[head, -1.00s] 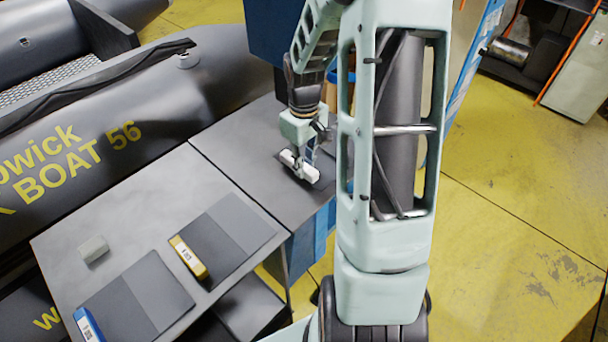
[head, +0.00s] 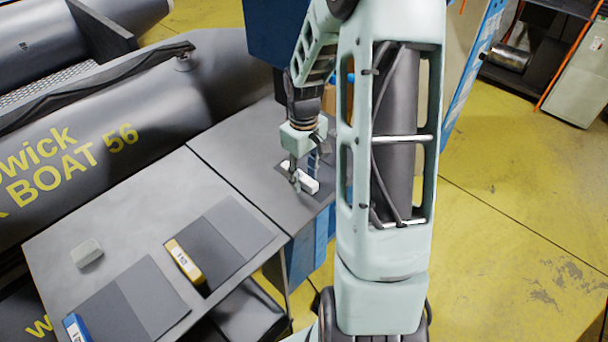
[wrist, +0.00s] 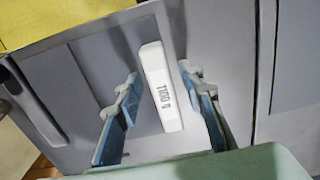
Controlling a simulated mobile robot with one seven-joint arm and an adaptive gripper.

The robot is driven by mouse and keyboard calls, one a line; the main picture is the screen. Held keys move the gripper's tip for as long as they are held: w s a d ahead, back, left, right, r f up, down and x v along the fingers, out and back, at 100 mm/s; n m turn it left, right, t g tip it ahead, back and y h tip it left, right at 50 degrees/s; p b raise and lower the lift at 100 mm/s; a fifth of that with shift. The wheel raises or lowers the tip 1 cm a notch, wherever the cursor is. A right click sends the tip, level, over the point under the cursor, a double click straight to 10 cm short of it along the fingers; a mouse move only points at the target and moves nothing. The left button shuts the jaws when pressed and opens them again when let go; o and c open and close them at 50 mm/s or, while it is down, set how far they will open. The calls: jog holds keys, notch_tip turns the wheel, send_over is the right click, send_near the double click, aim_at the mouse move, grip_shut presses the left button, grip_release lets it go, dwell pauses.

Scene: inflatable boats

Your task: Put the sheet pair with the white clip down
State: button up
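The sheet pair with the white clip (head: 309,182) lies on the right part of the dark table, beneath my gripper (head: 303,175). In the wrist view the white clip (wrist: 161,88) has dark printed marks and lies along the grey sheets (wrist: 98,80). My gripper (wrist: 161,78) is open. Its two blue-grey fingers stand on either side of the clip, with a visible gap on both sides. Part of the sheets is hidden by the fingers and my arm in the head view.
A sheet pair with a yellow clip (head: 184,262) and one with a blue clip (head: 76,328) lie on the nearer table section. A small grey block (head: 86,252) lies behind them. A black inflatable boat (head: 110,125) borders the table at left.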

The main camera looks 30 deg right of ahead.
notch_tip(320, 180, up, 12)
jog(key=shift+r, duration=0.15)
dwell(0.4)
dwell(0.3)
